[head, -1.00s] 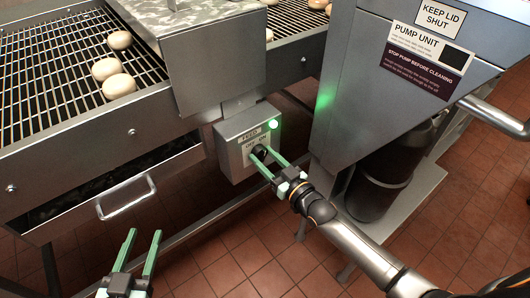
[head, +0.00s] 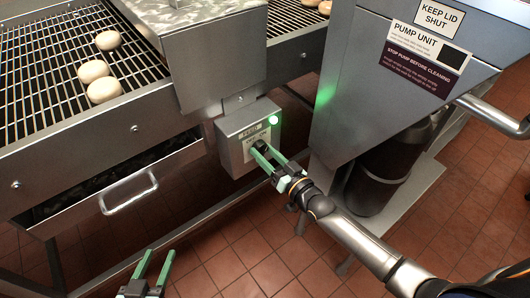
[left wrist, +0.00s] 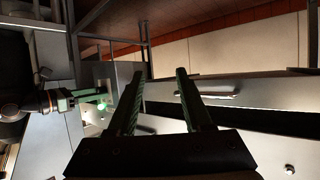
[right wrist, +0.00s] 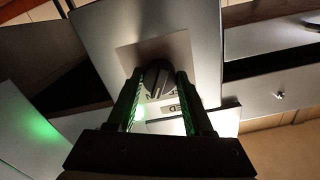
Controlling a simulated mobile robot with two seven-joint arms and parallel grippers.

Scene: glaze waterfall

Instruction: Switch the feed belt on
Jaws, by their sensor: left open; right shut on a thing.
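The grey feed switch box (head: 232,150) hangs under the belt housing, with a lit green lamp (head: 273,120) at its upper right. My right gripper (head: 262,152) is at its front, shut on the dark round knob; the knob (right wrist: 157,80) shows between the fingertips in the right wrist view. The OFF/ON label is partly covered by the fingers, and I cannot read the knob's position. The feed belt (head: 55,55) is a wire grid carrying pale round pieces (head: 93,71). My left gripper (head: 158,257) is open and empty, low in front of the frame.
A metal housing (head: 215,50) spans the belt. A drawer with a bar handle (head: 129,195) sits under it at left. The pump unit (head: 400,90) stands close on the right, above a dark cylinder (head: 375,185). Tiled floor (head: 240,245) is open below.

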